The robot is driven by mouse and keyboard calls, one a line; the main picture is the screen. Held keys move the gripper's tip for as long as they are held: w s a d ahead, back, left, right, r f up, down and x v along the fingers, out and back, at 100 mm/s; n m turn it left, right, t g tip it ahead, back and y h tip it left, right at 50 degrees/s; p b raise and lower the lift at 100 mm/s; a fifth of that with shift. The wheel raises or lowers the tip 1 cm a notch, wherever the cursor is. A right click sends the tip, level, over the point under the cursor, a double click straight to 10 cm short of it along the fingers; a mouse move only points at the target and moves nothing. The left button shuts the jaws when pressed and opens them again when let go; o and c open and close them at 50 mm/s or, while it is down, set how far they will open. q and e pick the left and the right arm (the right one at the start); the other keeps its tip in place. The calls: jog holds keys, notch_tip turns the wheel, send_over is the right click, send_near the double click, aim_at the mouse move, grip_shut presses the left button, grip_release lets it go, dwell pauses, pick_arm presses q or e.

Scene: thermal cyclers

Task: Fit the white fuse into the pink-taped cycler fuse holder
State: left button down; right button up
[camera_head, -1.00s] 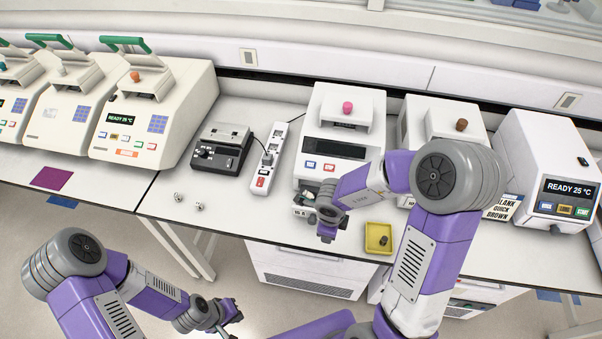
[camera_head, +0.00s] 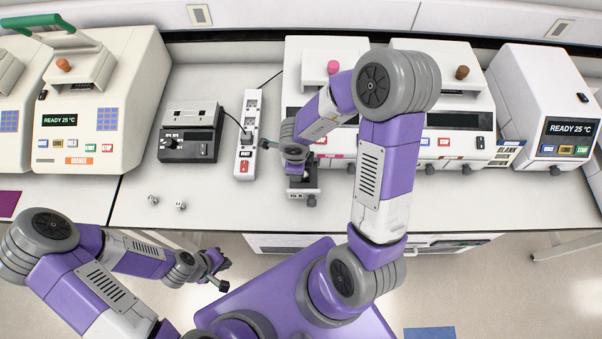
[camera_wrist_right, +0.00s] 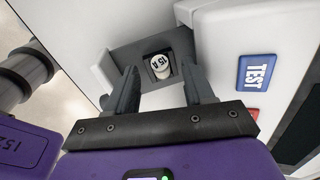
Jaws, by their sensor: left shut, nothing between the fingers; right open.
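The cycler with a pink knob (camera_head: 333,67) stands at the back middle, partly behind my right arm. A grey fuse holder (camera_head: 303,187) juts from its lower front. In the right wrist view, a white round fuse end marked 15 A (camera_wrist_right: 160,66) sits in the square opening of the grey holder (camera_wrist_right: 143,53); how deep it sits I cannot tell. My right gripper (camera_wrist_right: 160,88) is open, its fingers on either side of the opening, apart from the fuse. My left gripper (camera_head: 222,274) is shut and empty, low in front of the bench. I cannot make out pink tape clearly.
A black device (camera_head: 189,147) and a white power strip (camera_head: 246,135) stand left of the pink-knob cycler. A brown-knob cycler (camera_head: 462,73) stands close on its right.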

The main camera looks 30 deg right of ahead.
notch_tip(320, 180, down, 2)
jog(key=shift+d+f+b, duration=0.1)
jog(key=shift+f+b, duration=0.1)
jog(key=shift+b, duration=0.15)
jog(key=shift+w, duration=0.1)
grip_shut()
jog(key=shift+r, duration=0.1)
